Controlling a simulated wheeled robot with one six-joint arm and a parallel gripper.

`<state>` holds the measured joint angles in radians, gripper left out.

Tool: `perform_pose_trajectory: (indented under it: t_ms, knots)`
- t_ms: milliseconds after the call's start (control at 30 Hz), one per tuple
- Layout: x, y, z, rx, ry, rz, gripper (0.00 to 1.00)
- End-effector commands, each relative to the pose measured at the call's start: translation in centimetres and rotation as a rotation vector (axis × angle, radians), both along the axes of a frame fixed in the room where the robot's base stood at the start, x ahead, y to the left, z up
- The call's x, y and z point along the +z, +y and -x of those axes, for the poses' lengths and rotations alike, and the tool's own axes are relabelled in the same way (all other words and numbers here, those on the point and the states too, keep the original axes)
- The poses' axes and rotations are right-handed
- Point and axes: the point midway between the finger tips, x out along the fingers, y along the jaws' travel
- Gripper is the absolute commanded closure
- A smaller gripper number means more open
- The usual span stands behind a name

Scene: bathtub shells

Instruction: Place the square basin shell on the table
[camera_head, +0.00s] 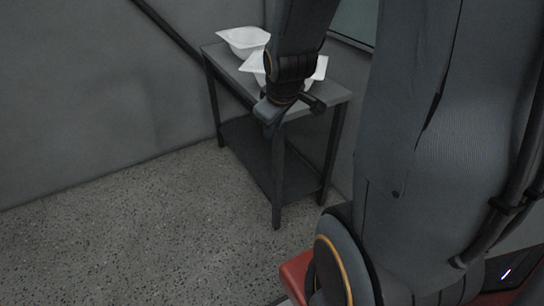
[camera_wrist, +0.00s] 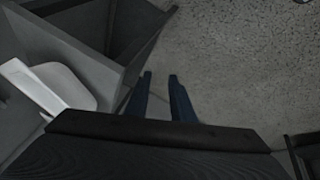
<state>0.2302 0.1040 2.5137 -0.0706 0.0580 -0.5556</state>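Two white shells are on the grey table (camera_head: 336,92) in the head view. One shell (camera_head: 243,38) sits at the back left of the top. The other shell (camera_head: 319,70) is nearer, and my wrist hides its middle; I cannot tell which one is the square basin shell. My gripper (camera_wrist: 160,76) shows two dark blue fingers apart in the wrist view, with only floor between them. In the head view it hangs at the table's front edge, beside the nearer shell. A white shell (camera_wrist: 62,86) shows at the left in the wrist view.
The table has a lower shelf (camera_head: 250,150) that looks empty. Grey walls stand behind and to the left of it. The speckled floor (camera_head: 130,235) in front is clear. My arm covers much of the right side of the head view.

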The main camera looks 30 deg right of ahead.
Motion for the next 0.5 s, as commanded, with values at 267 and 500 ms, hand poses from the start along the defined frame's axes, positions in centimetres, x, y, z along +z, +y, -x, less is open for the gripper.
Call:
perform_pose_trajectory:
  t_ms: [267,500]
  knots:
    - [2.7,6.5,10.7,-0.376,0.312,-0.194,0.78]
    - [3.7,7.9,14.1,-0.484,0.414,-0.234,0.78]
